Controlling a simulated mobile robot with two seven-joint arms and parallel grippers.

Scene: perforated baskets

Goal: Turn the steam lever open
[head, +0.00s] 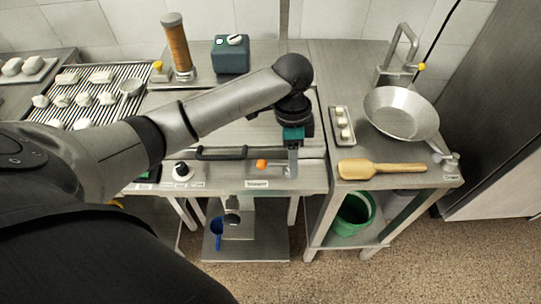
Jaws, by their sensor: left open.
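The steam lever shows as an orange knob (262,164) on the front of the steel counter unit, just above a small white label (257,184) whose text is too small to read surely. My left arm reaches in from the left across the unit. My left gripper (292,168) points down just right of the orange knob, close to it. I cannot tell whether a finger touches the lever. The gripper is open, and its far finger is hidden. The lever's shaft is partly hard to make out beside the gripper. My right gripper is not in view.
A dark bar handle (222,153) runs left of the lever, with a black and white dial (182,172) further left. To the right, a wooden paddle (380,168), a small tray (342,126) and a metal pan (401,112) sit on a side table. A green bucket (354,213) stands below.

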